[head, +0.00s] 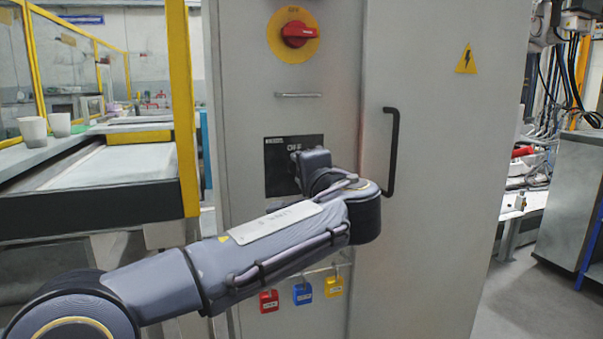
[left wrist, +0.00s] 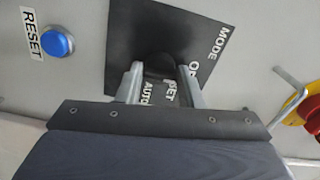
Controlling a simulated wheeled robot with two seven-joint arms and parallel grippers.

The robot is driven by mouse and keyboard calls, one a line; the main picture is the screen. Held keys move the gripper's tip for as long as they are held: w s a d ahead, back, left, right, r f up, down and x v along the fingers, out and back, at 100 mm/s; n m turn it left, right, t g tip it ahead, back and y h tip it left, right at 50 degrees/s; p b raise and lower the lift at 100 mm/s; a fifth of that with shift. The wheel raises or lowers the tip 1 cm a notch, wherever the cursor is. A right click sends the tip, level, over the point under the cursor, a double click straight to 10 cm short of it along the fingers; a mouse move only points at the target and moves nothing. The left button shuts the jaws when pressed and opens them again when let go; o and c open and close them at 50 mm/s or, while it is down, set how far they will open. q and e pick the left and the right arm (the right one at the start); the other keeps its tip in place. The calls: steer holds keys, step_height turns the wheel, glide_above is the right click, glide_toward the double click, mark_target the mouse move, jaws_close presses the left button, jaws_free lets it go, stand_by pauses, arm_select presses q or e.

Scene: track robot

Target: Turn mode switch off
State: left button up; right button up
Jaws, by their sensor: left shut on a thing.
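The mode switch is a black knob (left wrist: 160,66) on a black square label plate (left wrist: 195,35) in the left wrist view. The plate reads MODE, with OFF partly covered, and AUTO between my fingers. The plate also shows in the head view (head: 274,178) on the grey cabinet, with OFF at its top. My left gripper (left wrist: 161,80) has a finger on each side of the knob and is shut on it. In the head view my left wrist covers the knob and fingers, so I cannot tell which mode it points at. My right gripper is out of view.
A red rotary switch on a yellow disc (head: 294,35) sits above the plate. A blue RESET button (left wrist: 57,42) is beside it. A black door handle (head: 393,150) sticks out to the right. Red, blue (head: 302,293) and yellow padlocks hang below my arm.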

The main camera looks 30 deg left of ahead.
arm_select(q)
steer(key=o, duration=0.9)
steer(key=shift+s, duration=0.1)
steer(key=p+v, duration=0.1)
steer(key=v, duration=0.6)
steer(key=shift+s+d, duration=0.2)
steer(key=shift+d, duration=0.05)
